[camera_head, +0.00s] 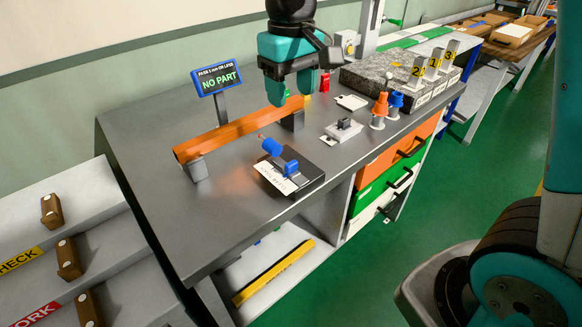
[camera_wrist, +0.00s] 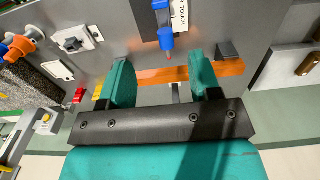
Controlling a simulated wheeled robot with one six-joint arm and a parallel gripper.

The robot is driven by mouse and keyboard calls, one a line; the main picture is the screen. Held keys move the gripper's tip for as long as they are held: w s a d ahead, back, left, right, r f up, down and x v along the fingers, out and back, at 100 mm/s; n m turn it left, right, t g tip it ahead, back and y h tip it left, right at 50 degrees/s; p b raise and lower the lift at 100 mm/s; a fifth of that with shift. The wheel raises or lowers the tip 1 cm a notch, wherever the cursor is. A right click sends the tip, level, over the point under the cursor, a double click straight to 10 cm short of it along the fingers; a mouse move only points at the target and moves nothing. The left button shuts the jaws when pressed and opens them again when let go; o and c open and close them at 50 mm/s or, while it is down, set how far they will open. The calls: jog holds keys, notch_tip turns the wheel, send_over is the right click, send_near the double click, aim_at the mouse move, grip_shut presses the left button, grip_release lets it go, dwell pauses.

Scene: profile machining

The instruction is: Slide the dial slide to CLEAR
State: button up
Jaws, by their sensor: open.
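The dial slide is a dark block (camera_head: 311,172) on the grey bench with a blue handle (camera_head: 290,168) and a white label (camera_head: 272,176). A blue dial body (camera_head: 271,147) with a thin red tip points toward the orange bar (camera_head: 225,135). In the wrist view the handle (camera_wrist: 160,4) is cut by the top edge, and the label (camera_wrist: 180,16) ends in "TOUCH". The dial body (camera_wrist: 166,38) lies below it, with its red tip apart from the bar (camera_wrist: 222,69). My gripper (camera_head: 290,88) is open and empty, above the bar; its fingers (camera_wrist: 163,76) frame the bar in the wrist view.
A sign (camera_head: 219,80) reading "NO PART" stands behind the bar. A small grey fixture (camera_head: 343,130), orange (camera_head: 380,110) and blue (camera_head: 395,102) pieces, and a granite block (camera_head: 385,75) with numbered tags stand to the right. The bench's front left is clear.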

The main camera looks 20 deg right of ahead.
aim_at(291, 163)
notch_tip(291, 163, down, 17)
jog(key=shift+r+p, duration=0.1)
jog(key=shift+p, duration=0.4)
